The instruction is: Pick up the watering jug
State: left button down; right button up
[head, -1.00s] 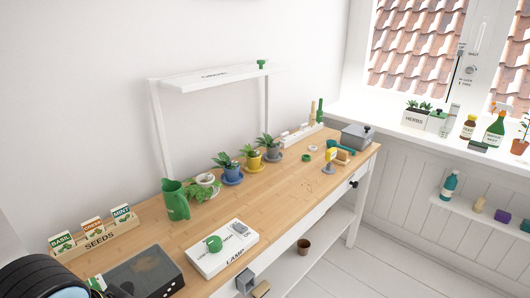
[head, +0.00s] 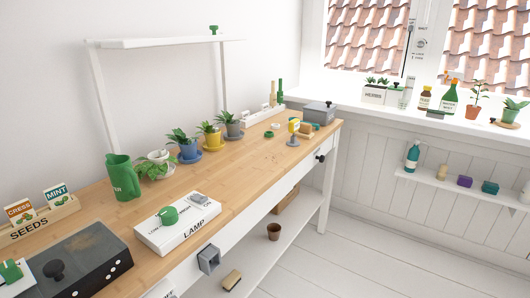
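The green watering jug (head: 122,178) stands upright on the wooden desk (head: 235,185), toward the left, with pale lettering on its side. Its handle is on the left side. A white pot with a trailing plant (head: 158,163) stands close behind it to the right. Nothing is holding the jug. Neither of my grippers is in view.
A white lamp box (head: 178,238) with a green knob lies in front of the jug. A black box (head: 95,268) and the seed rack (head: 40,222) are at the left. Potted plants stand behind, beneath a white raised shelf (head: 165,42). Bare wood lies right of the lamp box.

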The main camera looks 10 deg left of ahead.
aim_at(125, 184)
jog(key=j+u, duration=0.1)
jog(key=u, duration=0.75)
jog(key=i+j+u, duration=0.1)
jog(key=u, duration=0.3)
jog(key=i+l+u, duration=0.1)
jog(key=l+u, duration=0.75)
jog(key=i+j, duration=0.05)
jog(key=j, duration=0.05)
